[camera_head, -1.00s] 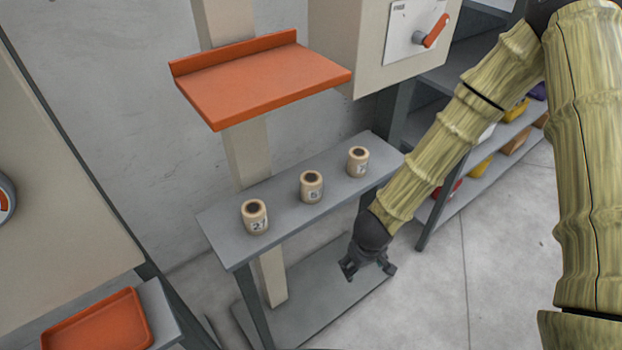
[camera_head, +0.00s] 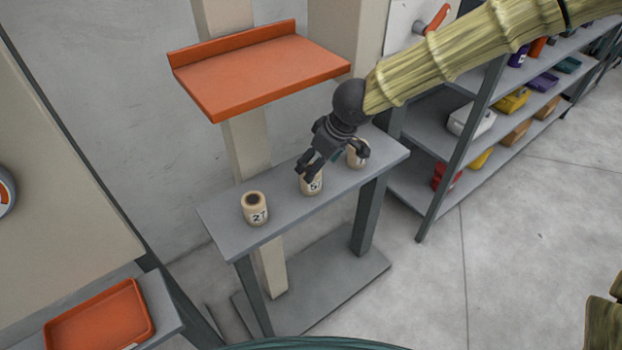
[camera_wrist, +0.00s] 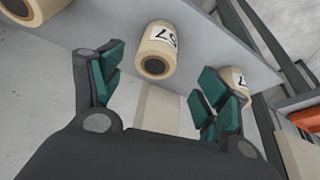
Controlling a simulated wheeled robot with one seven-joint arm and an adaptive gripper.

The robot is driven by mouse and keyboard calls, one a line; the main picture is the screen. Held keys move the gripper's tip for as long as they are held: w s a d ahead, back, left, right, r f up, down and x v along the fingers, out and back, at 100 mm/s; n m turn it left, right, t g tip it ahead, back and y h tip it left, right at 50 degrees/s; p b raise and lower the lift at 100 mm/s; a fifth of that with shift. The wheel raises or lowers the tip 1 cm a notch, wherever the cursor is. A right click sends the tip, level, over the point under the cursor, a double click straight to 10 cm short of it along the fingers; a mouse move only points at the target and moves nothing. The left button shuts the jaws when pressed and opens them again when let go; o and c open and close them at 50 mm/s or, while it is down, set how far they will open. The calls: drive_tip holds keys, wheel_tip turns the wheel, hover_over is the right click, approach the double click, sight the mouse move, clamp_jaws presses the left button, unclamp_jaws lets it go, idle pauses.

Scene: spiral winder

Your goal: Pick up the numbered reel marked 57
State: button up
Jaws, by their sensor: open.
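Three cream reels stand in a row on a narrow grey shelf (camera_head: 225,228). The middle reel (camera_head: 312,187) has a label starting with 5, and the rest of it is hard to read in the head view. In the wrist view the reel marked 57 (camera_wrist: 157,50) lies ahead, between my finger lines, with a dark core hole. My gripper (camera_head: 333,163) is open and empty, above the shelf at the middle reel, partly covering it. Its teal finger pads show in the wrist view (camera_wrist: 160,78), apart from the reel.
The left reel (camera_head: 255,210) is marked 27. The right reel (camera_head: 357,160) is partly hidden by my gripper, close beside one finger. An orange tray-like ledge (camera_head: 255,75) hangs above the shelf. A rack with bins (camera_head: 480,125) stands to the right.

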drive_tip(key=shift+x, duration=2.35)
drive_tip(key=shift+w+b+x, duration=0.15)
drive_tip(key=shift+b+x, duration=0.05)
drive_tip(key=shift+x, duration=1.05)
drive_tip(key=shift+w+b+x, duration=0.15)
drive_tip(key=shift+x, duration=1.15)
drive_tip(key=shift+r, duration=0.1)
drive_tip(key=c, duration=1.1)
drive_tip(key=shift+c, duration=0.2)
